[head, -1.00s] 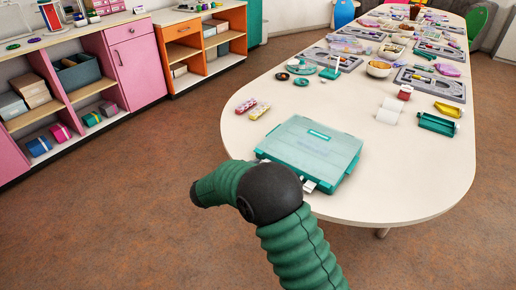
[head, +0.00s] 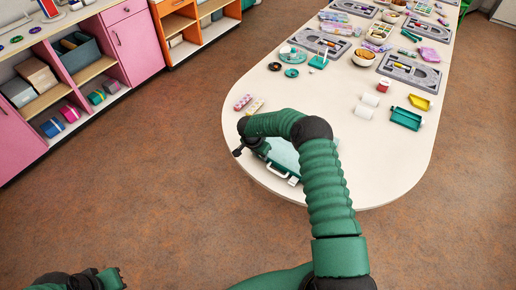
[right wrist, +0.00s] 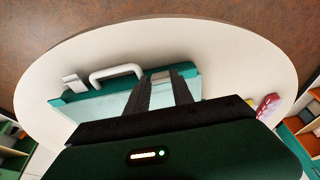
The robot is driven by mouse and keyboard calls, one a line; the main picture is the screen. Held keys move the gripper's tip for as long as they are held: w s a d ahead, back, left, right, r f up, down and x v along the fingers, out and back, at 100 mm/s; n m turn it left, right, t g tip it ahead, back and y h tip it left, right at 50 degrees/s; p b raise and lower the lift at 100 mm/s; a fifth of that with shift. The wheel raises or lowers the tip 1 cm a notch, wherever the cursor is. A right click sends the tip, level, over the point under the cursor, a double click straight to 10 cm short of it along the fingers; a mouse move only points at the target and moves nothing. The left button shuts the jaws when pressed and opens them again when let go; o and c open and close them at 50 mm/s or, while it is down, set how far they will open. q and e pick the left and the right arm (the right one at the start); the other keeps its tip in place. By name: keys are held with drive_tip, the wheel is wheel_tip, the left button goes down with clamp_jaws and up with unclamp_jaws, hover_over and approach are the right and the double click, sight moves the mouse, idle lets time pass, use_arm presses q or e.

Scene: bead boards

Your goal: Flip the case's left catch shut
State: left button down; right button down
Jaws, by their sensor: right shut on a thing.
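The teal case (head: 286,153) with a clear lid lies closed near the table's rounded end, partly covered by my right arm. Its white handle (head: 277,170) and right catch (head: 293,181) show on the near edge; the right wrist view shows the handle (right wrist: 116,72) and right catch (right wrist: 72,82) too. My right gripper (head: 258,150) is at the left end of that edge. In the right wrist view its fingers (right wrist: 160,82) straddle the left catch (right wrist: 160,74), mostly hidden between them. My left gripper (head: 112,278) is low at the left, away from the table; its jaws are unclear.
Two small patterned pieces (head: 248,103) lie just behind the case on the table (head: 360,170). White rolls (head: 366,105), a teal tray (head: 406,118) and grey bead boards (head: 410,72) stand farther off. The table's right front is clear.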

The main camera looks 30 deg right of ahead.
drive_tip(key=y+b, duration=0.1)
drive_tip(key=b, duration=0.1)
drive_tip(key=d+y+b, duration=0.1)
drive_tip(key=b, duration=0.1)
drive_tip(key=d+g+y+b, duration=0.1)
drive_tip(key=b, duration=0.1)
drive_tip(key=shift+w+f+y+b, duration=0.3)
drive_tip(key=shift+f+b, duration=0.05)
drive_tip(key=shift+b, duration=0.05)
drive_tip(key=shift+d+r+g+y+b, duration=0.15)
drive_tip(key=shift+r+g+y+b, duration=0.25)
drive_tip(key=shift+b, duration=0.7)
drive_tip(key=shift+f, duration=0.15)
drive_tip(key=c, duration=1.5)
unclamp_jaws()
drive_tip(key=shift+o, duration=0.7)
drive_tip(key=shift+w+d, duration=0.1)
drive_tip(key=shift+w, duration=0.1)
